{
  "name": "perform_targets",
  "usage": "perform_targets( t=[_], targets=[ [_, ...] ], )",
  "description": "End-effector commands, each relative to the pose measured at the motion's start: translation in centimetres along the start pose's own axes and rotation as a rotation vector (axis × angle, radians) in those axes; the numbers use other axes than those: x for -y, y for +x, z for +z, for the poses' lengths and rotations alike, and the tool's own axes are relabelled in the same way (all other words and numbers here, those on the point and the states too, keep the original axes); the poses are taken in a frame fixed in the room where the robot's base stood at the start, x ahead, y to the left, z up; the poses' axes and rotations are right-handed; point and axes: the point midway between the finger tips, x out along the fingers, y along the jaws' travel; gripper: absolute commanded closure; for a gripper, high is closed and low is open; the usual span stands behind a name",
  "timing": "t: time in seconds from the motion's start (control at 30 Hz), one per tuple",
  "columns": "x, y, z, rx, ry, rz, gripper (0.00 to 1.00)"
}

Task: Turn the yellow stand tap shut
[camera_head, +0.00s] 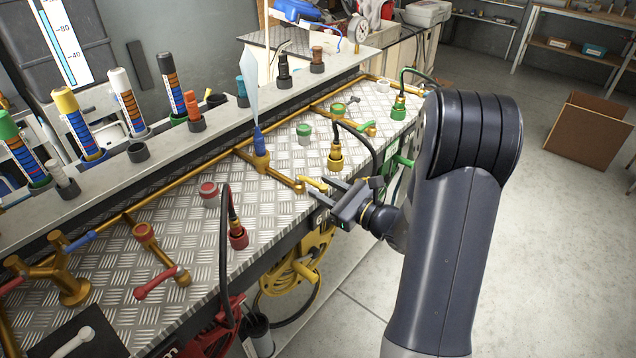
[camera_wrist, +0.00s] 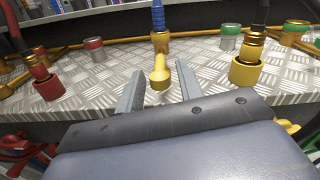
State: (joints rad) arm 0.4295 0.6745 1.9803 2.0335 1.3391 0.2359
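The yellow stand tap has a yellow lever (camera_head: 312,184) on a brass pipe end at the front of the metal bench. In the wrist view the yellow lever (camera_wrist: 159,74) points toward me, between my two fingers. My gripper (camera_head: 323,188) reaches in from the right at the bench edge. Its fingers are open, one on each side of the lever, with a gap to it on both sides in the wrist view (camera_wrist: 158,88). The lower part of the tap is hidden behind my gripper's body.
A yellow-collared hose fitting (camera_head: 335,157) stands close behind to the right, and a red one (camera_head: 238,236) to the left. A red tap lever (camera_head: 158,284) lies further left. A yellow hose reel (camera_head: 308,258) hangs below the bench edge.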

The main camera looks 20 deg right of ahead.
Motion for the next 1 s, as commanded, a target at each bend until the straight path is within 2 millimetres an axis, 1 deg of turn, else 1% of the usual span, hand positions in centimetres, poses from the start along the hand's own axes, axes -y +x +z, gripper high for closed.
perform_targets(
  t=[0.03,0.1,0.2,0.53,0.57,0.9,0.97,1.0],
  targets=[
    [-0.1,0.7,0.1,0.001,0.000,0.004,0.65],
    [-0.1,1.4,0.1,0.000,0.000,0.003,0.65],
    [0.0,2.0,0.0,0.000,0.000,0.002,0.65],
    [0.0,2.3,0.0,0.000,0.000,0.000,0.65],
    [0.0,2.3,0.0,0.000,0.000,0.000,0.66],
    [0.0,2.3,0.0,0.000,0.000,0.001,0.94],
    [0.0,2.3,0.0,0.000,0.000,0.001,0.99],
    [0.0,2.3,0.0,0.000,0.000,0.001,1.00]
  ],
)
